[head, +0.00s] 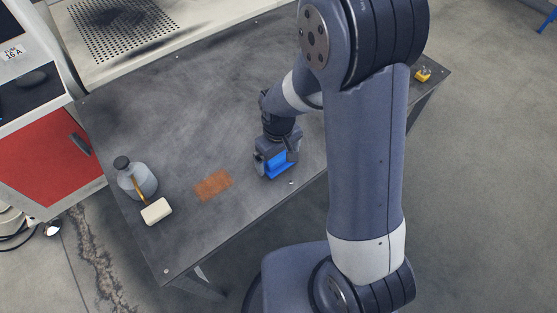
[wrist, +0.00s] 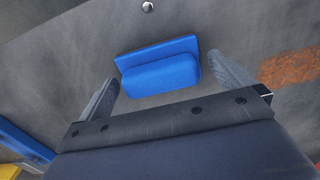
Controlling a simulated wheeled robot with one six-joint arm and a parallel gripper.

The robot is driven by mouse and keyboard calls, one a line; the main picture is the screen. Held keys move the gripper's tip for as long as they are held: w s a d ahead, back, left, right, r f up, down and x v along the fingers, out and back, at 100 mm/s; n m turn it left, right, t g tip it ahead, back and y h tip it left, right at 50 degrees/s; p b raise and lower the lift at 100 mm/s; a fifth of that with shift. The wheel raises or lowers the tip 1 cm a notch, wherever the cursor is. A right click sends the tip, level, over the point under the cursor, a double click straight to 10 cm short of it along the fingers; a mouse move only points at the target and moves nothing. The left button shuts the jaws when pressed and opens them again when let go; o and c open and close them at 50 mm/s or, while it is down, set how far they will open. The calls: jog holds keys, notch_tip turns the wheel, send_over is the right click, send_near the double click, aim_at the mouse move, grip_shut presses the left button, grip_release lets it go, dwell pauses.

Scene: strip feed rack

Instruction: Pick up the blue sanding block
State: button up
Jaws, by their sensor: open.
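The blue sanding block (head: 279,163) lies on the dark grey table near its front edge in the head view, partly hidden by my gripper. In the wrist view the block (wrist: 160,70) is whole, a rounded bar with a thin flange along one long side. My gripper (head: 272,162) is right above or around it in the head view. In the wrist view my gripper (wrist: 168,78) is open, one finger toward each end of the block. A gap shows at the left end; the right finger looks close to the block, and I cannot tell whether it touches.
A rusty patch (head: 213,185) marks the table (head: 190,110) left of the block. A grey bottle (head: 138,181) and a cream block (head: 156,211) stand near the left edge. A small yellow item (head: 423,75) sits at the far right corner. The table's middle is clear.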

aim_at(279, 157)
jog(key=shift+c, duration=0.6)
jog(key=c, duration=0.7)
jog(key=shift+c, duration=0.2)
notch_tip(279, 157, up, 10)
jog(key=shift+p, duration=0.4)
jog(key=o, duration=0.5)
jog(key=c, duration=0.3)
